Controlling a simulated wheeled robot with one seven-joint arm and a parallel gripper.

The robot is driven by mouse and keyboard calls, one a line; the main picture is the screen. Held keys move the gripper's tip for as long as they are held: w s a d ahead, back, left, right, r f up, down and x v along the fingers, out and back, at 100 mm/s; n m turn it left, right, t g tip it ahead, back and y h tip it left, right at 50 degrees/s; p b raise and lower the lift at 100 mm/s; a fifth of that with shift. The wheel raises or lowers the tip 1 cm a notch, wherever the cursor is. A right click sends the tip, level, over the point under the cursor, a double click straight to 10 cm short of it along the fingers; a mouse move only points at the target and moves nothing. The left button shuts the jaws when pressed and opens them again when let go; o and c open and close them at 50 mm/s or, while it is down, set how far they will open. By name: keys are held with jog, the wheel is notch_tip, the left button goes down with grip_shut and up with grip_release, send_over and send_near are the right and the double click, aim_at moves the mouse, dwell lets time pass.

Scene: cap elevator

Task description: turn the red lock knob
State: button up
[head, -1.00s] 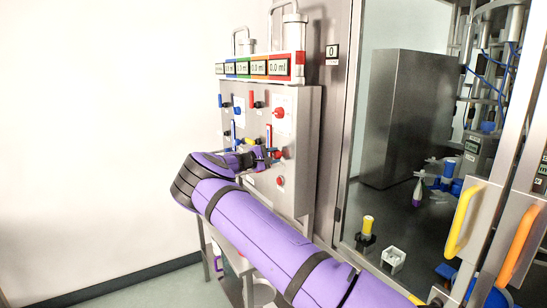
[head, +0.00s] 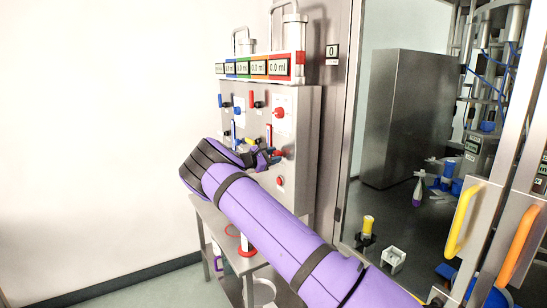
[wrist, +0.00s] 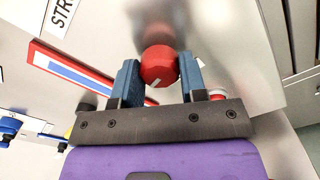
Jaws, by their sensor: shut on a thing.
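The red lock knob (wrist: 158,64) is round and faceted, with a small white mark on its lower side in the wrist view. My gripper (wrist: 157,72) is shut on it, with one blue finger on each side. In the head view my gripper (head: 272,156) is at the right part of the grey panel (head: 305,130), at its middle height. The knob is mostly hidden there by my gripper.
Another red knob (head: 278,112) sits above on the panel, and a red button (head: 281,181) below. A red lever (head: 269,133) stands close to my gripper. A red, white and blue strip (wrist: 75,72) lies left of the knob.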

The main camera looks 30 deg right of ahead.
dwell(0.3)
jog(key=o, duration=0.9)
jog(key=shift+a, duration=0.1)
jog(key=a, duration=1)
jog(key=shift+s+a, duration=0.2)
jog(key=shift+a, duration=0.15)
